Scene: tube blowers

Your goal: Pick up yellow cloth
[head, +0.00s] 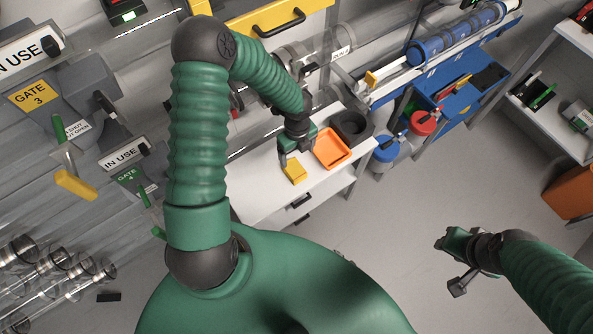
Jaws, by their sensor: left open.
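The yellow cloth (294,172) is a small folded block on the white worktop (262,190), near its front edge. My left gripper (292,158) is open, pointing down right at the cloth. Its fingers are at the cloth's far side, and I cannot tell whether they touch it. My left arm arches over from the left and hides part of the area behind. My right gripper (457,264) is away from the worktop, over the floor at the lower right.
An orange tray (332,148) and a black holder (352,125) stand just right of the cloth. Clear tubes run behind the worktop. Blue and red lidded containers (422,123) stand farther right. A grey shelf (560,85) is at the right edge. The floor between is clear.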

